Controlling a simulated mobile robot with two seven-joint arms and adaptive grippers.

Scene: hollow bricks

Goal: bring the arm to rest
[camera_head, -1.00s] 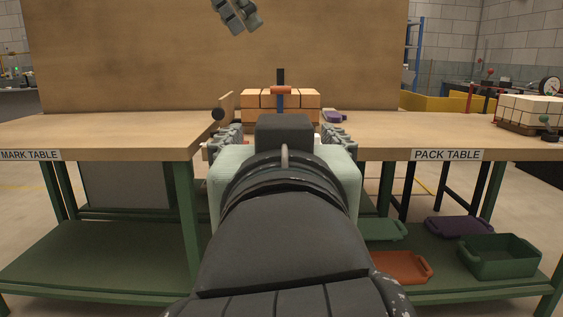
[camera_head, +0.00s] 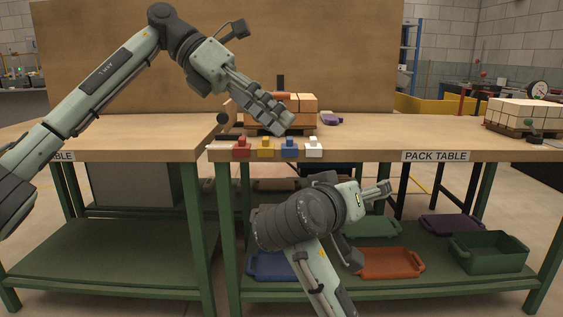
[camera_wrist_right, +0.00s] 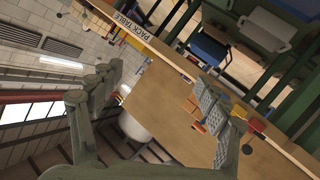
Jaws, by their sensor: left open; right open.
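My left gripper (camera_head: 266,108) comes in from the upper left in the head view. It hangs over the table, in front of the brick stack, with its fingers slanting down to the right. It is open, though its fingers overlap from this side; nothing shows held. My right arm is folded low in front of the pack table (camera_head: 375,155), and its gripper (camera_head: 382,190) points right, below the tabletop edge. In the right wrist view the right gripper (camera_wrist_right: 158,105) has its fingers wide apart and empty.
Red (camera_head: 242,148), yellow (camera_head: 265,148), blue (camera_head: 289,148) and white (camera_head: 313,148) blocks line the table's front edge. An orange brick stack (camera_head: 303,104) stands behind them. A purple item (camera_head: 331,119) lies beside it. Pale bricks (camera_head: 520,112) sit far right. Trays (camera_head: 390,263) lie on the lower shelf.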

